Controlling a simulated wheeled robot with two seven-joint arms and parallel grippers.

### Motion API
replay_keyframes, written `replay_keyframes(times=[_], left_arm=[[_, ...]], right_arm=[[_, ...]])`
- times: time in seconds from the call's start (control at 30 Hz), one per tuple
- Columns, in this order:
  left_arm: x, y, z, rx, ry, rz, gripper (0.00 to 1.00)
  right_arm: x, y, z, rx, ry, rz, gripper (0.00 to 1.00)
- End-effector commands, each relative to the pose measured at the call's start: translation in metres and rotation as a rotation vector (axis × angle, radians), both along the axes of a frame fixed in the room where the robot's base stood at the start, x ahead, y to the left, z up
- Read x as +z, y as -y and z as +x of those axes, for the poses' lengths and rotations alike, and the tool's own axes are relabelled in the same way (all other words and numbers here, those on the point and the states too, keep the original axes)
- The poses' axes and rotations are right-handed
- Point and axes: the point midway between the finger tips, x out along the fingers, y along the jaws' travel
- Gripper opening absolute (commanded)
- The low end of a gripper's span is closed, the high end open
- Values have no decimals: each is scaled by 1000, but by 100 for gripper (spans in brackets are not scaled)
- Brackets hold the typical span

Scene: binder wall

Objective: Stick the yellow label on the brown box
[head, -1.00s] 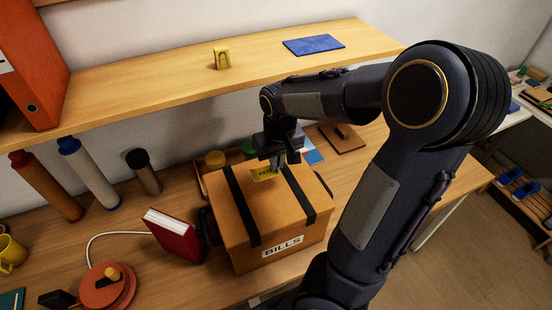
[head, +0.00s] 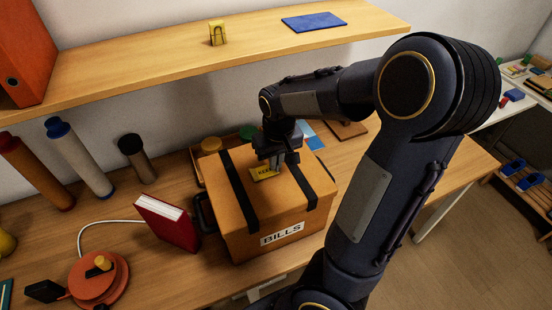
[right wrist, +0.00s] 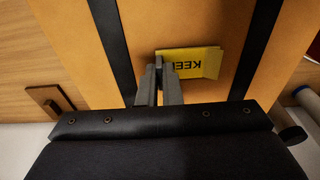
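The brown box (head: 232,199) stands on the desk with two black straps over its top and a white "BILLS" label on its front. The yellow label (head: 262,174), with dark lettering reading "KEE…", is over the top of the box between the straps. My right gripper (head: 276,165) points down at it. In the right wrist view, the gripper's fingers (right wrist: 160,75) are close together on one edge of the yellow label (right wrist: 200,62), which partly passes behind them. I cannot tell whether the label lies flat on the box. My left gripper is out of view.
A red book (head: 167,222) stands left of the box, near an orange round lamp base (head: 100,280). Several rolled tubes stand at the back left. A shelf (head: 150,75) above holds a yellow object (head: 217,33) and a blue folder (head: 314,22).

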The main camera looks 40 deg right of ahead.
Motion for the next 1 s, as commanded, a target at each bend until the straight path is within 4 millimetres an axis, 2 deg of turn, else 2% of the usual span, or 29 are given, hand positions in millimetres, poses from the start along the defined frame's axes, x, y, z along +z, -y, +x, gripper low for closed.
replay_keyframes(times=[0.83,0.87,1.0], left_arm=[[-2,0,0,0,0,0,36],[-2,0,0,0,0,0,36],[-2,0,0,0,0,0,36]], right_arm=[[-3,0,0,0,0,0,0],[-3,0,0,0,0,0,9],[-3,0,0,0,0,0,27]])
